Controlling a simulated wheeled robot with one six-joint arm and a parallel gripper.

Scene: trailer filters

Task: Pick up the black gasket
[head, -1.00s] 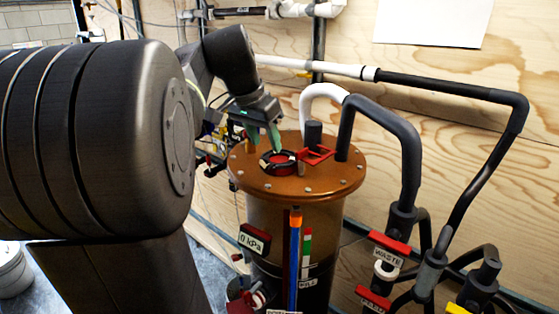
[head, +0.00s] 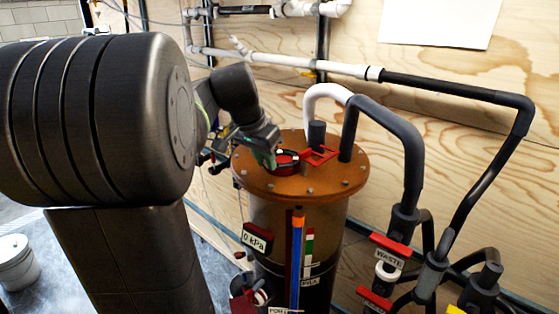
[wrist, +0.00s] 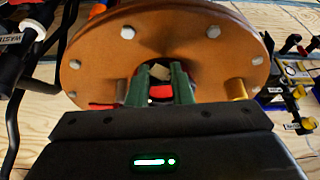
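The black gasket (head: 288,153) shows as a dark ring at the red-edged port on top of the brown vessel's lid, partly hidden behind my gripper. My gripper (head: 273,162) is low over the lid at this port in the head view. In the wrist view the two green fingers of my gripper (wrist: 161,75) stand apart, with their tips at a dark opening in the lid (wrist: 215,60). Red parts show beside and between the fingers. I cannot tell whether the fingers touch or hold the gasket.
A red bracket (head: 318,154) and a dark upright stub (head: 317,133) stand on the lid close to the port. A thick grey hose (head: 405,150) rises from the lid's right side. Bolts ring the lid's edge. A plywood wall is behind.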

